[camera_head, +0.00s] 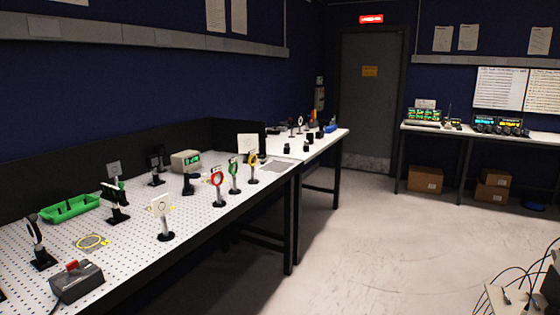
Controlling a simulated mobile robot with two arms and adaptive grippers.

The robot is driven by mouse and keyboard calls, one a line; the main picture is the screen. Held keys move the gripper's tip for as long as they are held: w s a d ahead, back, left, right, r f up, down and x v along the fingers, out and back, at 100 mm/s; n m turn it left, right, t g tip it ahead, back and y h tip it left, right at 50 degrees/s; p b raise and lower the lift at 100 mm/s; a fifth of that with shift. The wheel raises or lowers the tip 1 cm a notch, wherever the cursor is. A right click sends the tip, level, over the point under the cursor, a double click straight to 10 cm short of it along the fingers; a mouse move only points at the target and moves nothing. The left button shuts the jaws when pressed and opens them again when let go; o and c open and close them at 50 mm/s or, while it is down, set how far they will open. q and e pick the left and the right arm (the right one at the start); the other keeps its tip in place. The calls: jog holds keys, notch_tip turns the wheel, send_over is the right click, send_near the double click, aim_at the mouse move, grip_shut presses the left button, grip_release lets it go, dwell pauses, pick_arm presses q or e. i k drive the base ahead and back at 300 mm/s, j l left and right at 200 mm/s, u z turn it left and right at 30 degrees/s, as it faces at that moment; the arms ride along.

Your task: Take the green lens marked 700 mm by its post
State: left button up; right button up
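A green-ringed lens (233,168) stands upright on a dark post and base on the perforated optical table. It is between a red-ringed lens (217,180) on its left and a yellow-ringed lens (252,160) on its right. Any 700 mm marking is too small to read. Its post is visible below the ring. Neither of my grippers shows in the head view.
The optical table (130,243) runs along the left wall. It carries a white-plated mount (161,208), a green tray (69,208), a grey box with a red switch (77,281) and a display unit (186,160). Open floor (370,240) lies to the right.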

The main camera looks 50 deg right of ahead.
aim_at(233, 168)
jog(key=i+l+z, duration=0.15)
jog(key=z, duration=0.2)
jog(key=i+l+z, duration=0.15)
jog(key=l+z, duration=0.2)
jog(key=i+l+z, duration=0.15)
jog(key=z, duration=0.2)
jog(key=i+l, duration=0.2)
jog(key=i, duration=0.15)
jog(key=i+l, duration=0.2)
jog(key=i, duration=0.15)
